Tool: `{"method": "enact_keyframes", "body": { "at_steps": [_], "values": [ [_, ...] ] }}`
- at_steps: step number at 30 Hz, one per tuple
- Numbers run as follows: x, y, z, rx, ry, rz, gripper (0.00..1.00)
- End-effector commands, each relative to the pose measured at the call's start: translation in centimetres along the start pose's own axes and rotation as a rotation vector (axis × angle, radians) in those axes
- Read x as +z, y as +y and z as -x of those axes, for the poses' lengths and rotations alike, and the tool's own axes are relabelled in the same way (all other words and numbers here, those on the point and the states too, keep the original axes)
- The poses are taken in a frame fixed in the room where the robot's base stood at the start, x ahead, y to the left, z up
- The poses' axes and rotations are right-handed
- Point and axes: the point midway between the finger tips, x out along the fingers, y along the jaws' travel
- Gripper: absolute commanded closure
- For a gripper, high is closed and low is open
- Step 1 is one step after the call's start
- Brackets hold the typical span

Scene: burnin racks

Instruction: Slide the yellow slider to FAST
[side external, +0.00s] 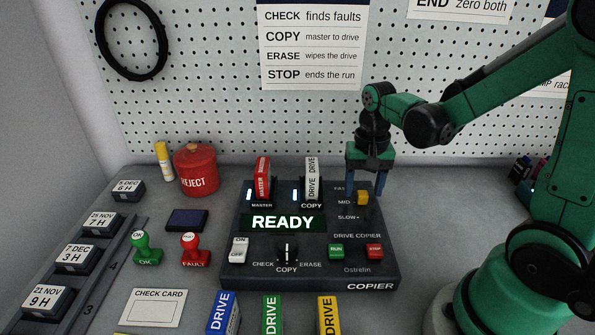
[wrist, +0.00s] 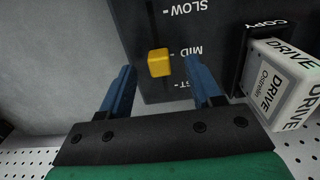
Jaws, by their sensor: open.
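The yellow slider (side external: 361,198) stands at the MID mark on the right part of the dark copier panel (side external: 310,268). In the side view the FAST label behind it is partly covered. The yellow slider also shows in the wrist view (wrist: 160,62), with MID beside it, SLOW above and only the end of FAST below. My gripper (side external: 366,190) is over the slider's track, fingers down. In the wrist view my gripper (wrist: 161,66) is open, its blue fingertips on either side of the slider with gaps. I cannot tell its exact height.
A white COPY drive (side external: 312,178) stands close to the left of my gripper, with a red MASTER drive (side external: 262,178) farther left. RUN (side external: 336,251) and STOP (side external: 375,251) buttons are in front. The display (side external: 283,222) reads READY.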

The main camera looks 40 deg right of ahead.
Motion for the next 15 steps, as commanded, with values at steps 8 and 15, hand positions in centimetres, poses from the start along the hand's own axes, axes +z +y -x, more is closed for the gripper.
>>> {"method": "enact_keyframes", "body": {
  "at_steps": [8,15],
  "values": [
    [0.05,0.00,-1.38,0.000,0.001,0.001,0.42],
    [0.05,0.00,-1.39,0.000,0.001,0.002,0.48]
  ]
}}
